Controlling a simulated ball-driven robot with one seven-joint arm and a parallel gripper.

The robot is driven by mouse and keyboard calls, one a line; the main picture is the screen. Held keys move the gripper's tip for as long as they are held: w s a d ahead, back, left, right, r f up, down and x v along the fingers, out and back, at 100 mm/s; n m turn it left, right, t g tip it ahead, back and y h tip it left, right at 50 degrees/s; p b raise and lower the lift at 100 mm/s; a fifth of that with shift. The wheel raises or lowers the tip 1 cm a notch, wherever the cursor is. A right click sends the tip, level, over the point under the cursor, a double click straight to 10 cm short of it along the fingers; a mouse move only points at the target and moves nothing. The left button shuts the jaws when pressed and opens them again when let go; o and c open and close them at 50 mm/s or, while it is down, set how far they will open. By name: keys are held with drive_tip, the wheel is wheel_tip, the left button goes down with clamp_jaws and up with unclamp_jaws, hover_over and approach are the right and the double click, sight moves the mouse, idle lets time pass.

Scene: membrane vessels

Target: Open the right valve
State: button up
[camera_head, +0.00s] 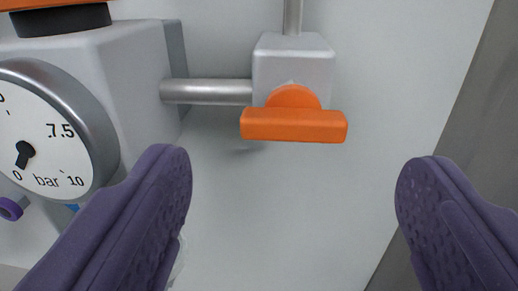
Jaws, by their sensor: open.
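The right valve is a grey block (292,66) with an orange handle (294,124) on its front, in the upper middle of the view. The handle bar lies about level, crosswise to the upright pipe above the block. My gripper (293,205) is open, with one purple finger at the lower left and the other at the lower right. The handle shows between and above the two fingertips, and neither finger touches it. Nothing is between the fingers.
A grey housing with a round pressure gauge (45,130), marked in bar, stands at the left, close to my left finger. A metal pipe (206,91) joins the housing to the valve block. A plain pale panel (290,240) lies behind, with free room below the handle.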

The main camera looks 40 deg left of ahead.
sight(294, 127)
drive_tip(key=b+x, duration=0.1)
drive_tip(key=x, duration=0.3)
drive_tip(key=shift+w+a, duration=0.15)
drive_tip(key=shift+w, duration=0.2)
drive_tip(key=c, duration=1)
drive_tip(key=shift+c, duration=0.2)
